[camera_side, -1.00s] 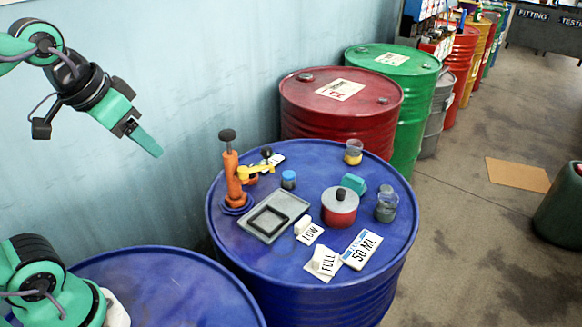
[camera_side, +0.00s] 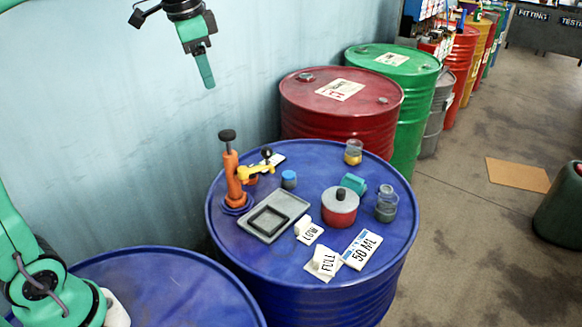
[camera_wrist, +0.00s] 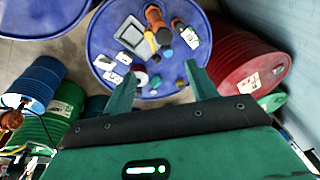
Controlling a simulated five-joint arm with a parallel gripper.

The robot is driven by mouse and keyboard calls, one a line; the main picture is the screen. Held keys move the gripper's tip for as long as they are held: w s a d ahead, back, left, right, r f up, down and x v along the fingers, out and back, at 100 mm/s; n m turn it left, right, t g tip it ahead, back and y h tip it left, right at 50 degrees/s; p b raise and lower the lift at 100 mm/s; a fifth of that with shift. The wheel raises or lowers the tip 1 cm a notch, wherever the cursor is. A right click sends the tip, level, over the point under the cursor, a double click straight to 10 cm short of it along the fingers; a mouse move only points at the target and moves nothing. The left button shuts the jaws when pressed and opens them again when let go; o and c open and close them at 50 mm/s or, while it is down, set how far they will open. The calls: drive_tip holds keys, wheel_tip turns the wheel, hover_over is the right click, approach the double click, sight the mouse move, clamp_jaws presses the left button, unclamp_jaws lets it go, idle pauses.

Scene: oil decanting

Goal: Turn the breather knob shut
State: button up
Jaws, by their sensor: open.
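An orange hand pump (camera_side: 234,180) stands upright at the left of the blue drum top (camera_side: 320,260). A dark knob (camera_side: 227,135) caps it. A yellow tap (camera_side: 256,170) reaches right from it with a small dark knob (camera_side: 266,153) on top. I cannot tell from the pictures which knob is the breather, or how far either is turned. My gripper (camera_side: 207,80) is high above and behind the drum, fingers down, touching nothing. In the wrist view my gripper (camera_wrist: 159,72) is open and empty; the pump (camera_wrist: 155,16) shows beyond the fingertips.
A grey tray (camera_side: 289,206) sits before the pump. A blue-capped jar (camera_side: 289,180), red pot (camera_side: 340,207), teal block (camera_side: 354,184), glass jars (camera_side: 386,203) and LOW (camera_side: 310,234), FULL (camera_side: 326,266) and 50 ML (camera_side: 362,249) cards crowd the top. A red drum (camera_side: 341,105) stands behind.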

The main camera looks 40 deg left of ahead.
sight(249, 167)
drive_tip(key=shift+w+a+f+m+g, duration=0.65)
drive_tip(key=shift+w+a+f+m, duration=0.85)
drive_tip(key=shift+w, duration=2.05)
drive_tip(key=shift+w+a+f+m+g, duration=0.85)
drive_tip(key=shift+w+f, duration=1.1)
drive_tip(key=shift+w, duration=1.55)
drive_tip(key=f, duration=2.7)
drive_tip(key=shift+a, duration=0.2)
drive_tip(key=c, duration=1)
